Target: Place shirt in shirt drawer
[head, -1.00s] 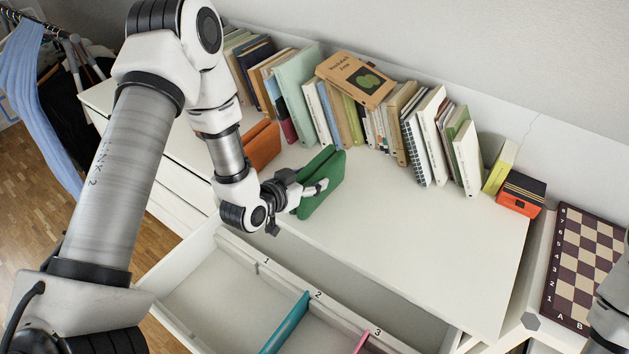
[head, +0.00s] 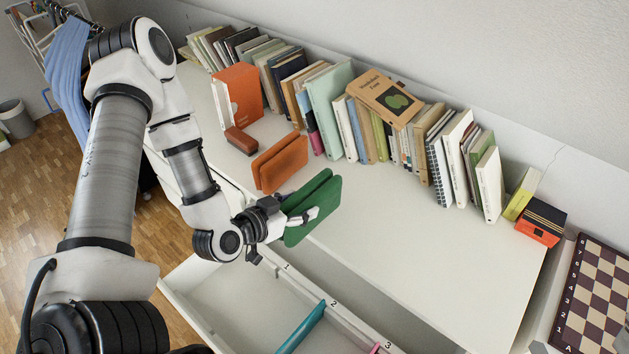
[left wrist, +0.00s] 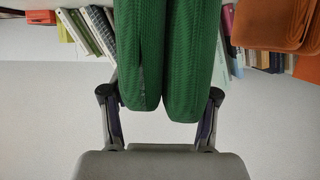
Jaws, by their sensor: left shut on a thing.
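A folded green shirt (head: 312,207) is held by my left gripper (head: 302,217) above the front edge of the white dresser top. In the left wrist view the green shirt (left wrist: 170,60) hangs between the two fingers of the left gripper (left wrist: 160,105), which are shut on it. A folded orange-brown shirt (head: 280,162) stands on the dresser top to the left. The visible part of section 1 is empty. My right gripper is not in view.
A long row of books (head: 350,120) lines the wall at the back of the dresser top. An orange box (head: 237,96), a small brown case (head: 240,141), an orange-black box (head: 541,222) and a chessboard (head: 597,290) also show. The dresser top's right half is clear.

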